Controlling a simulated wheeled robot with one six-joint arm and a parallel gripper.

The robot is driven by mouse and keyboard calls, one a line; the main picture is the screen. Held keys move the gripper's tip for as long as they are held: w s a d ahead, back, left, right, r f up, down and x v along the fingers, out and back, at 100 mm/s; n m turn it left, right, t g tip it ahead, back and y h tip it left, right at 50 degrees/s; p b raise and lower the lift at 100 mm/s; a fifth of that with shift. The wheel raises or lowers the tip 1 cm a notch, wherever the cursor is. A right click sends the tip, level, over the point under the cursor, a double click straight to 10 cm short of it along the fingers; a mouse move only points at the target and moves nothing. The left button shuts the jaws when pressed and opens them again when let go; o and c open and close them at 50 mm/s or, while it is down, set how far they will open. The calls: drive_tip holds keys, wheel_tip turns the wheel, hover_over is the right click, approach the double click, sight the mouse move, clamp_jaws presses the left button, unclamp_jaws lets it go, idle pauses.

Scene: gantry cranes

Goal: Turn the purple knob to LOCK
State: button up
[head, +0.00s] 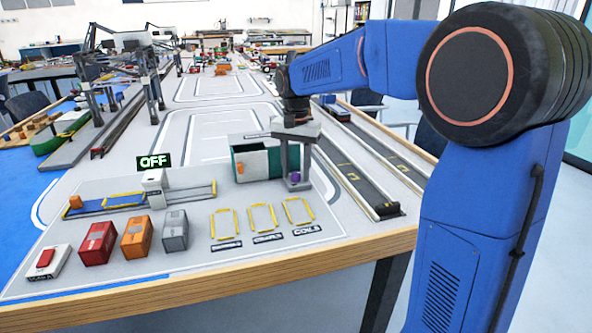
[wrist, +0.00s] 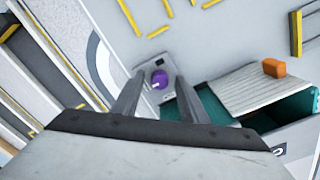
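The purple knob (head: 295,177) sits on a small grey plate beside a green container (head: 243,165). In the wrist view the knob (wrist: 159,78) shows between the tips of my two fingers, and a small pale mark is on it. My gripper (head: 295,168) points down over the plate, with its fingers apart on either side of the knob. My gripper (wrist: 159,76) is open with nothing held. I cannot tell whether a finger touches the knob. No LOCK label is readable on the plate (wrist: 168,97).
A green OFF sign (head: 154,161) stands over a blue-and-yellow conveyor (head: 120,203). Red, orange and grey small containers (head: 174,230) stand in front. Yellow outlined spaces (head: 262,217) are empty.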

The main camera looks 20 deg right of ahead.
clamp_jaws()
drive_tip(key=shift+n, duration=0.3)
drive_tip(key=n, duration=0.3)
drive_tip(key=shift+n, duration=0.3)
drive_tip(key=n, duration=1.3)
drive_tip(key=shift+d+n, duration=0.1)
drive_tip(key=shift+n, duration=0.2)
